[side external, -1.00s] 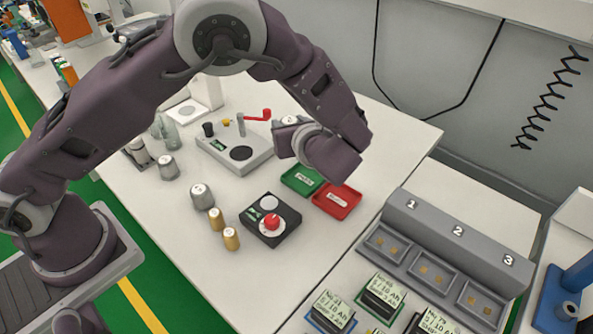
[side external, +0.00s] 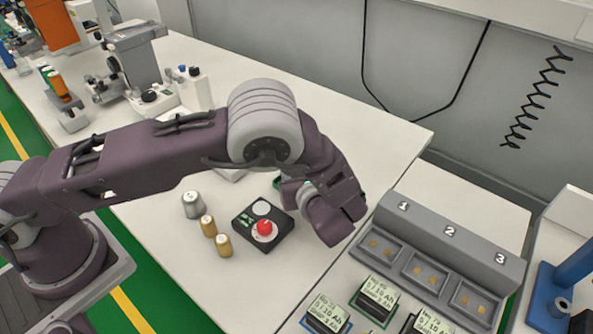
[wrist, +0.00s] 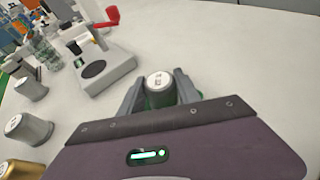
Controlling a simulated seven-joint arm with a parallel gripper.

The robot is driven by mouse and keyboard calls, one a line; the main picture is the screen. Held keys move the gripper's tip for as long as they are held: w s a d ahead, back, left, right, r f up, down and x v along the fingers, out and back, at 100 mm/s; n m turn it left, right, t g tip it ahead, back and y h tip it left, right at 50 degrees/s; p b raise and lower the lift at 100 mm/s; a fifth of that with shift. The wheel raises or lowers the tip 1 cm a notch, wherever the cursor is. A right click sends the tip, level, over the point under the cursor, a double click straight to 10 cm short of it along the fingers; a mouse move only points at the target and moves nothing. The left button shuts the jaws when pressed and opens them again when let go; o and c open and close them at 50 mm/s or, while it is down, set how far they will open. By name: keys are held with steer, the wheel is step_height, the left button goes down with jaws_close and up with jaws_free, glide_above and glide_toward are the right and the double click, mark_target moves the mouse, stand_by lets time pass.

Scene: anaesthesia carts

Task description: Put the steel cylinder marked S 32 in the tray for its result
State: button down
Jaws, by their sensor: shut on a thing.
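My gripper (wrist: 158,90) is shut on a cylinder (wrist: 158,81) with a white, marked top, its fingers on either side of it. The cylinder looks upright; its marking is too small to read for sure. In the side external view my arm hides the fingers and the held cylinder. A sliver of the green tray (side external: 277,183) shows beside my wrist there, and green shows just below the cylinder in the wrist view. I cannot tell whether the cylinder touches the tray. The red tray is hidden.
A steel cylinder (side external: 193,206) and two brass ones (side external: 208,226) stand left of a black box with a red button (side external: 264,229). The wrist view shows a grey device with a red handle (wrist: 102,60). Numbered bays (side external: 450,236) and displays (side external: 375,297) lie to the right.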

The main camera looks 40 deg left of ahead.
steer(key=c, duration=0.9)
jaws_free()
steer(key=shift+o, duration=0.2)
steer(key=v, duration=1.2)
steer(key=shift+r, duration=0.2)
steer(key=s+a+r+n+g+h, duration=0.3)
steer(key=s+a+r+n, duration=0.25)
steer(key=r+n, duration=0.2)
steer(key=s+a+r+n+g+h, duration=0.2)
steer(key=s+a+r+n+g, duration=0.15)
steer(key=a+r+n, duration=0.35)
steer(key=s+a+r+n+t+h, duration=0.1)
steer(key=s+r+n+t+h, duration=0.3)
steer(key=s+n, duration=0.6)
steer(key=s+r+h, duration=0.2)
steer(key=s+r, duration=0.1)
steer(key=s, duration=0.1)
steer(key=shift+a+n, duration=0.2)
steer(key=shift+n, duration=0.15)
steer(key=shift+s, duration=0.1)
